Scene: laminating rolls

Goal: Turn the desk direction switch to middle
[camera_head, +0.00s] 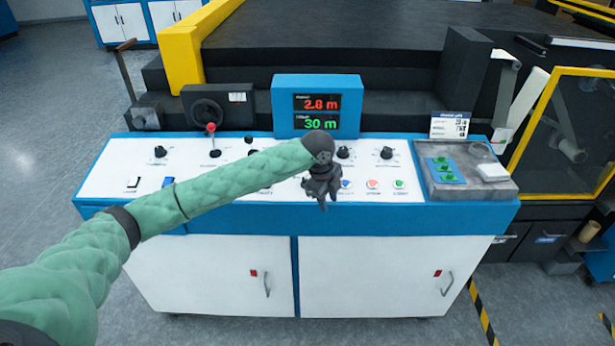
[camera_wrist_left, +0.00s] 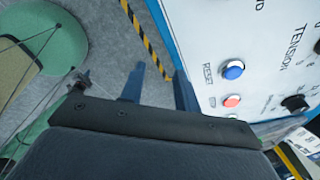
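The white control desk (camera_head: 120,175) has several black knobs on its top, including one at the left (camera_head: 160,152) and one at the right (camera_head: 387,153). Their labels are too small to read in the head view, so I cannot tell which is the direction switch; my left arm covers part of the panel. My left gripper (camera_head: 322,200) is over the desk's front part, right of centre, pointing down. In the left wrist view its two fingers (camera_wrist_left: 158,88) stand apart with nothing between them. My right gripper is not in view.
A blue button (camera_wrist_left: 233,69), a red button (camera_wrist_left: 232,101) and a black knob by the TENSION label (camera_wrist_left: 295,103) lie beside the fingers. A blue display box (camera_head: 318,82) stands behind the gripper.

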